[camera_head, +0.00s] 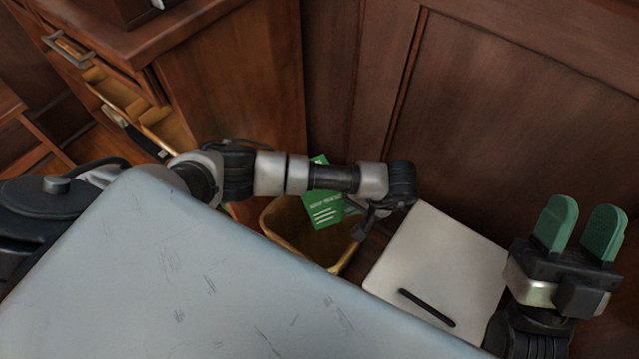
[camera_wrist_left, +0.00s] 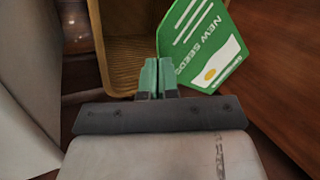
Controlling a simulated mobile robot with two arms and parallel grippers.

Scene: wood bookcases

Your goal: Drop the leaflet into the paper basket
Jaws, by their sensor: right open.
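The green leaflet (camera_head: 324,213) with white print shows beneath my left arm in the head view, over the basket opening. In the left wrist view the leaflet (camera_wrist_left: 212,48) tilts to the right of the fingertips, with one edge at them. My left gripper (camera_wrist_left: 158,68) has its green fingers close together on that edge. In the head view these fingers are mostly hidden by the wrist. The yellow-brown paper basket (camera_head: 286,226) stands on the floor below, and fills the upper middle of the wrist view (camera_wrist_left: 122,52). My right gripper (camera_head: 580,228) is open and empty, far right of the basket.
A pale grey surface (camera_head: 170,270) fills the lower left, beside the basket. A white box-like thing with a black bar (camera_head: 440,262) stands right of the basket. Wood panelling (camera_head: 500,110) rises behind. A cabinet with open drawers (camera_head: 120,95) is at upper left.

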